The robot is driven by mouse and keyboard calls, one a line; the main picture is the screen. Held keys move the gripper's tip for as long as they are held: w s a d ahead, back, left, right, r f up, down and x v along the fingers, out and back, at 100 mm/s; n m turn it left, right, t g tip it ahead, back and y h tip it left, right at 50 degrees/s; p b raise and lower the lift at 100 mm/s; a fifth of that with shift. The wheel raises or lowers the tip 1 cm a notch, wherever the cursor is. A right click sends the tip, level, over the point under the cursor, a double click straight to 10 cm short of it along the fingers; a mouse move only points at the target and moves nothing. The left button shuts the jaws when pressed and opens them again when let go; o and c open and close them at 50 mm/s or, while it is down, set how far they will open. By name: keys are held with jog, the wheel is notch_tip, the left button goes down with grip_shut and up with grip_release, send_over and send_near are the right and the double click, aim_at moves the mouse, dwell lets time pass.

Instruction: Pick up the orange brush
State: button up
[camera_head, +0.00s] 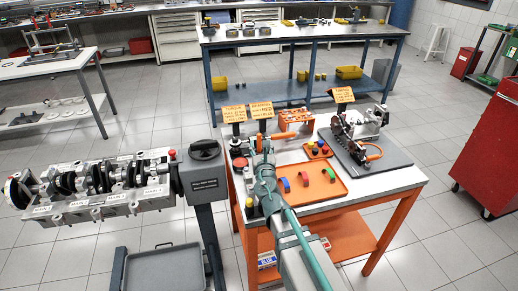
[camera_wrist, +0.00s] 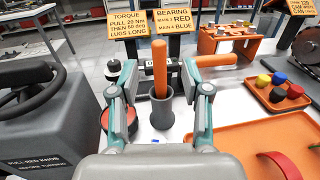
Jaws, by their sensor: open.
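The orange brush (camera_wrist: 160,62) stands upright in a dark grey cup (camera_wrist: 162,112) in the wrist view. Its orange handle sticks up; its lower end is hidden inside the cup. My gripper (camera_wrist: 159,80) is open, with one teal-and-grey finger to the left of the handle and the other to the right. Both fingers look apart from the handle, and nothing is held.
Yellow signs (camera_wrist: 172,20) stand behind the cup. An orange tray (camera_head: 322,192) with coloured curved pieces lies to the right. A small tray with coloured caps (camera_head: 318,149) and a grey mat (camera_head: 385,160) lie beyond. A dark control box (camera_head: 203,165) and engine block (camera_head: 120,203) stand left.

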aim_at(259, 139)
jog(key=w, duration=0.3)
jog(key=w+a+p, duration=0.1)
jog(key=w, duration=0.1)
jog(key=shift+w+r, duration=0.1)
grip_shut()
